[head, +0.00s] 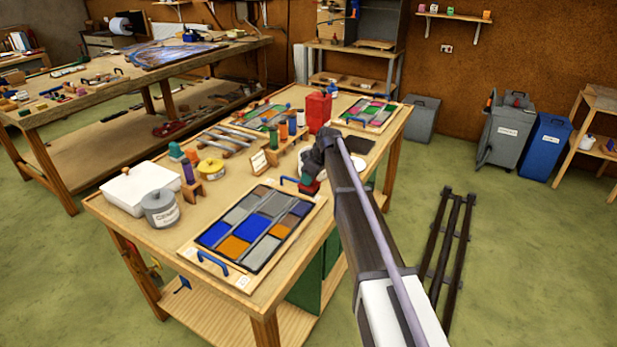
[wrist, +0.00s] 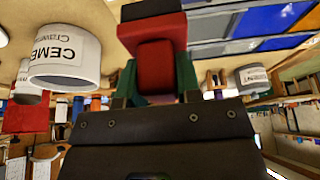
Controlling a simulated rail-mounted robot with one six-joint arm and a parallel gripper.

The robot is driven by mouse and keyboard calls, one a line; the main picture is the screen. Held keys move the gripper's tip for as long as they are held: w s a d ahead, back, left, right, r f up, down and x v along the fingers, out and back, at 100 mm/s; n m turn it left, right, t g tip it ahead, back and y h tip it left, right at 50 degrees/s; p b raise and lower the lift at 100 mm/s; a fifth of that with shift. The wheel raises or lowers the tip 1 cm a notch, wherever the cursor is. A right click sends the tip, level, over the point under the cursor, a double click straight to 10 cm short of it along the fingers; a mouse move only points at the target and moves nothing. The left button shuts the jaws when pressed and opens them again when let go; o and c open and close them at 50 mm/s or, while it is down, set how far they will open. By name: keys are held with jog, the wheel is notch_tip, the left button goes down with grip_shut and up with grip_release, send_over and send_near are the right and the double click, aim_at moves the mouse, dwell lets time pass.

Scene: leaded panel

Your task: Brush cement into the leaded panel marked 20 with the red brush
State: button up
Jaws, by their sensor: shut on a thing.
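A leaded panel (head: 255,228) of blue, grey and orange panes lies in a wooden tray with blue handles at the table's near end. A small tag (head: 243,282) sits on its near edge; its number is too small to read. My gripper (head: 311,176) is at the panel's far right corner, shut on the red brush (head: 309,187). In the wrist view the red brush (wrist: 155,55) is between the green jaws, its dark end toward the panel's panes (wrist: 235,28). I cannot tell if it touches the panel. A grey cement pot (head: 160,208) stands left of the panel.
A white cement tub (wrist: 65,58) shows in the wrist view. A white box (head: 137,188), a yellow tape roll (head: 210,169) and colored bottles stand left on the table. Two more panels (head: 262,116) (head: 370,113) and a red container (head: 318,112) are at the back.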

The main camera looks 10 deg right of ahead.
aim_at(304, 188)
jog(key=shift+f+b, duration=2.2)
jog(key=shift+f, duration=0.3)
jog(key=shift+f+b, duration=0.35)
jog(key=shift+b, duration=0.05)
jog(key=shift+w+a, duration=0.6)
jog(key=shift+a, duration=0.15)
jog(key=shift+w+a, duration=0.7)
jog(key=shift+a, duration=0.1)
